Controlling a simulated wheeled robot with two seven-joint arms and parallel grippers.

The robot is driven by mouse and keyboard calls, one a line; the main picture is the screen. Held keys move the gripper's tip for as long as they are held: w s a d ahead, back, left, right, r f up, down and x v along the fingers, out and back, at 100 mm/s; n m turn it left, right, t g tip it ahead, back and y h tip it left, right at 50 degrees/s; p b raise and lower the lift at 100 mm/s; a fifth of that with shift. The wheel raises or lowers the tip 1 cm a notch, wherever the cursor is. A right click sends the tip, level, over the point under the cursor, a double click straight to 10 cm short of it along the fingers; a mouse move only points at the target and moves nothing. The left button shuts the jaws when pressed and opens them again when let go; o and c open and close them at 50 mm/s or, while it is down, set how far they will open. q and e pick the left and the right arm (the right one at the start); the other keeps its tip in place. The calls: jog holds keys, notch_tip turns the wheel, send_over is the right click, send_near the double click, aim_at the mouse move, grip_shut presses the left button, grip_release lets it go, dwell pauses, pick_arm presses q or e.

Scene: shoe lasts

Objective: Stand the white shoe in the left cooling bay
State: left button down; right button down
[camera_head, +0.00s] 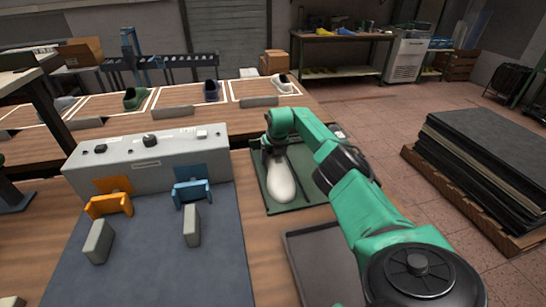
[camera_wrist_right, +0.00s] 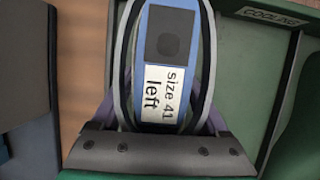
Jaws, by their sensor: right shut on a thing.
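A smooth, cream-white shoe (camera_head: 283,180) is in the left part of a green tray (camera_head: 315,188), toe toward me. My right gripper (camera_head: 268,150) is at its far end, shut on it. In the right wrist view the gripper (camera_wrist_right: 165,125) holds a blue block (camera_wrist_right: 178,20) with a dark square and a label reading "size 41 left". Dark curved edges flank this block. The tray (camera_wrist_right: 240,60) shows in the right wrist view with a raised divider and a "COOLING" label. I cannot tell whether the shoe's underside touches the tray floor. My left gripper is not in view.
A grey machine (camera_head: 150,160) with an orange clamp (camera_head: 108,204) and a blue clamp (camera_head: 193,192) stands left of the tray. A dark grey tray (camera_head: 325,265) lies in front. Another white shoe (camera_head: 282,84) stands on the far table among green and blue ones.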

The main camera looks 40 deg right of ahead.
jog(key=shift+c, duration=0.6)
grip_release()
jog(key=shift+r, duration=0.1)
jog(key=shift+o, duration=0.6)
jog(key=shift+s, duration=0.1)
jog(key=shift+r, duration=0.1)
jog(key=shift+r, duration=0.35)
jog(key=v, duration=1.4)
jog(key=shift+b, duration=0.35)
jog(key=shift+s+a+f, duration=0.15)
jog(key=shift+f, duration=0.1)
